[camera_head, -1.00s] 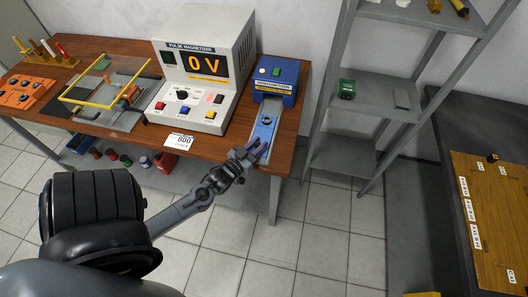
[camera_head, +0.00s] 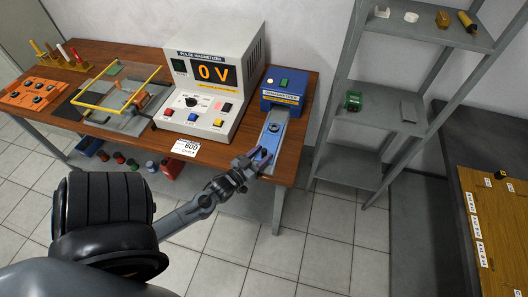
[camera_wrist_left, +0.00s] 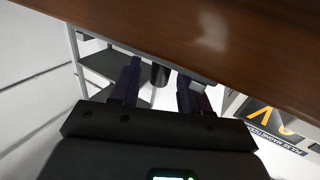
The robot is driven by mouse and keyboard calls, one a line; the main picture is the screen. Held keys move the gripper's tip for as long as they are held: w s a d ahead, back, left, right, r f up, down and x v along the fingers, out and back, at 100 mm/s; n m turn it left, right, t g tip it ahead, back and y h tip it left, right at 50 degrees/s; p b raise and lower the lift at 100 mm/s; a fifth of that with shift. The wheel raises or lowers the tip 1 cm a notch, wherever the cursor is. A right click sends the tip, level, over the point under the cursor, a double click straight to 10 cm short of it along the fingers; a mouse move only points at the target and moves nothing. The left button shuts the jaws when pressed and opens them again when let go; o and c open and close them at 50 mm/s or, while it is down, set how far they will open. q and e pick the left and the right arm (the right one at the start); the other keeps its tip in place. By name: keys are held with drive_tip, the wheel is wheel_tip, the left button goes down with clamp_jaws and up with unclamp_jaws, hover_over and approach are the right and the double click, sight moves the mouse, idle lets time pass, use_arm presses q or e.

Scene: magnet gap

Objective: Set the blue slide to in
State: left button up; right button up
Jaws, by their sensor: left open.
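The blue slide (camera_head: 270,140) lies on a grey track that runs forward from the blue demagnetizer box (camera_head: 283,88) at the right end of the wooden table. The slide is pulled out from the box, toward the table's front edge. My left gripper (camera_head: 257,160) is at the slide's front end, by the table edge. In the left wrist view its two dark fingers (camera_wrist_left: 158,88) are apart, with a dark round knob (camera_wrist_left: 160,75) showing between them. I cannot tell whether they touch it. My right gripper is not in view.
The pulse magnetizer (camera_head: 211,85), reading 0 V, stands left of the demagnetizer. A grey shelf unit (camera_head: 385,105) stands close on the right. A yellow frame fixture (camera_head: 115,90) is farther left.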

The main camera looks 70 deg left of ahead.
use_arm(q)
drive_tip(key=v, duration=0.9)
drive_tip(key=shift+p, duration=0.4)
drive_tip(key=shift+s, duration=0.1)
